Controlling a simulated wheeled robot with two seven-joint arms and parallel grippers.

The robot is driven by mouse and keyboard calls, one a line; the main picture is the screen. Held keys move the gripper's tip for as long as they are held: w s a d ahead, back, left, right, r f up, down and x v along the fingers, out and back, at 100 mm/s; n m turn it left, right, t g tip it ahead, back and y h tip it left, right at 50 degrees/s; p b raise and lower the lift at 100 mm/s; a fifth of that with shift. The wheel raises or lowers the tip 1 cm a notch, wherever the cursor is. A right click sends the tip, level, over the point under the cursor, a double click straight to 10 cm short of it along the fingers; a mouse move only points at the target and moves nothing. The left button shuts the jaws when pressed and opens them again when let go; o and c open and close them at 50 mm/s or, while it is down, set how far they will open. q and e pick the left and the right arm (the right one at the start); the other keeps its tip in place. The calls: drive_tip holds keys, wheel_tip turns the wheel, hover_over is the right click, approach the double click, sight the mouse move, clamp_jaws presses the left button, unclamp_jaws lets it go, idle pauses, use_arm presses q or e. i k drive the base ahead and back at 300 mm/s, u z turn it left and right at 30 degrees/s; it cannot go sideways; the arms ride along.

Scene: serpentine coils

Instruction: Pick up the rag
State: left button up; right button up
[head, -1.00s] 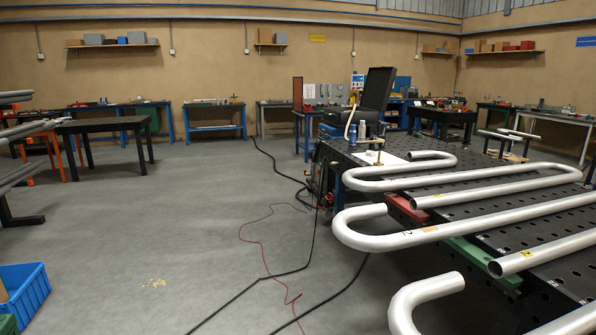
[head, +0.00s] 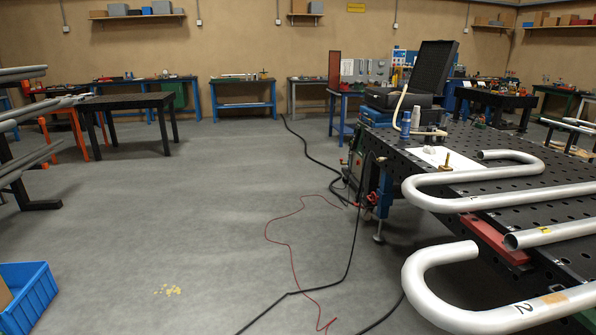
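No rag can be made out for certain. Neither of my grippers is in view.
Serpentine metal pipes (head: 500,198) lie on the black table, with bends sticking out past its left edge. Black cables (head: 345,255) and a red cable (head: 290,250) cross the floor. A blue crate (head: 28,298) stands at lower left.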

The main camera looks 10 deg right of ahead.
sight(427, 150)
drive_tip(key=u, duration=0.05)
drive_tip(key=i, duration=1.95)
drive_tip(key=z, duration=0.4)
drive_tip(key=i, duration=1.95)
drive_tip(key=z, duration=1.05)
drive_tip(key=i, duration=1.8)
drive_tip(key=z, duration=0.45)
